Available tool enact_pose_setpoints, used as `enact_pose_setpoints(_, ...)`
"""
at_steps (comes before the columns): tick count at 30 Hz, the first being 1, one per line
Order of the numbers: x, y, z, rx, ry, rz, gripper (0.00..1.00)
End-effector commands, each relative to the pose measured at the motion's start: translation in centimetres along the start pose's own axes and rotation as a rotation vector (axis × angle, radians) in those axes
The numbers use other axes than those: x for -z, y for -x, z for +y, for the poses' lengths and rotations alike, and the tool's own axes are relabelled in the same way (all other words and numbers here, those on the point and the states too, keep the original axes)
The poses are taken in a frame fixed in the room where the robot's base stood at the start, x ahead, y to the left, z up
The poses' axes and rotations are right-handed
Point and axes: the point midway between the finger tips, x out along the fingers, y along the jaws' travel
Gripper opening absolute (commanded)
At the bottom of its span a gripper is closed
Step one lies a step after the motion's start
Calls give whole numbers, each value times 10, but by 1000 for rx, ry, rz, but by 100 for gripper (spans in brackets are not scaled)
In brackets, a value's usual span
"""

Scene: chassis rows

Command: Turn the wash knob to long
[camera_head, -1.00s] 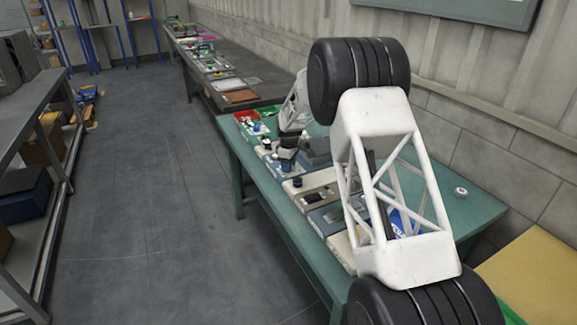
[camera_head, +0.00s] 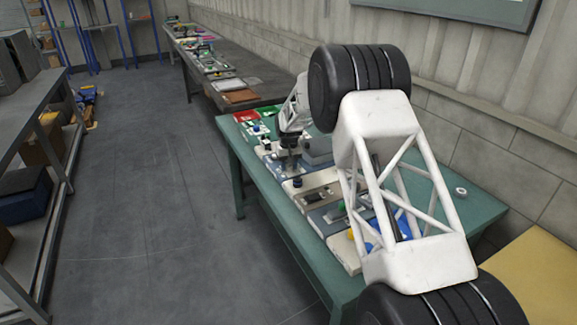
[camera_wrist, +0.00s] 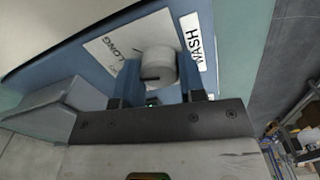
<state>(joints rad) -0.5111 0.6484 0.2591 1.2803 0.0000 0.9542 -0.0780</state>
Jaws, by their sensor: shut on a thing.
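The wash knob (camera_wrist: 157,66) is a pale grey round knob on a blue panel (camera_wrist: 90,38), beside a white WASH label (camera_wrist: 194,42). A white plate (camera_wrist: 118,45) next to the knob reads LONG; another marking on it is partly hidden. A dark line shows on the knob's near side; I cannot tell which setting it points to. My gripper (camera_wrist: 160,84) is shut on the knob, one finger on each side. In the head view my gripper (camera_head: 289,164) is down at the panel on the green table, and the knob is hidden there.
A grey raised block (camera_wrist: 45,108) stands close to my gripper at the left of the wrist view. More panels lie along the green table (camera_head: 237,165). A white ring-like thing (camera_head: 460,191) lies at right.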

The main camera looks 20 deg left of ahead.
Motion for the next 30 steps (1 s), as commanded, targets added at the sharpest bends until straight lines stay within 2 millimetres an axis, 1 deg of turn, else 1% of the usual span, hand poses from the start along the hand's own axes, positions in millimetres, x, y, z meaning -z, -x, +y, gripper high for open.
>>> enact_pose_setpoints(9, 0, 0, 0, 0, -297, 0, 14)
enact_pose_setpoints(18, 0, 0, 1, 0, -535, 0, 14)
enact_pose_setpoints(24, 0, 0, 1, 0, -627, 1, 14)
enact_pose_setpoints(30, 0, 0, 1, 0, -664, 1, 14)
